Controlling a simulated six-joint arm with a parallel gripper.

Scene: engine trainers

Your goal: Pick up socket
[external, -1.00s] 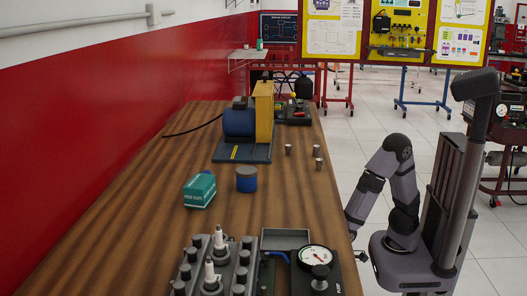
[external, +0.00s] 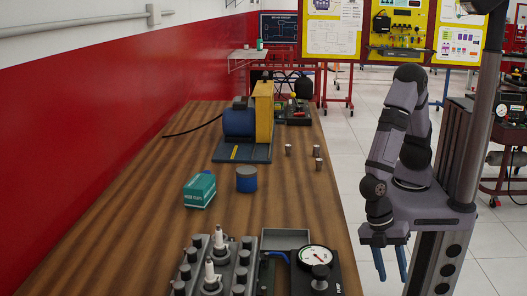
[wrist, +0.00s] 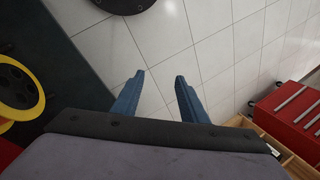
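Several small grey metal cylinders, which look like sockets, stand upright near the table's right edge in the external view: one on the left (external: 288,150), one further right (external: 316,151) and one just in front of it (external: 318,164). My gripper (external: 393,278) is off the table, to the right of its edge, and nearer the camera than the cylinders. Its two blue fingers point down, apart and empty. The wrist view shows the open fingers (wrist: 160,77) over white floor tiles, with no cylinder in sight.
The wooden table (external: 140,235) holds a blue-and-yellow machine (external: 238,123), a teal box (external: 200,190), a blue cylinder (external: 246,179), a spark plug rack (external: 215,265) and a gauge (external: 316,258). A red drawer cabinet (wrist: 293,105) shows in the wrist view.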

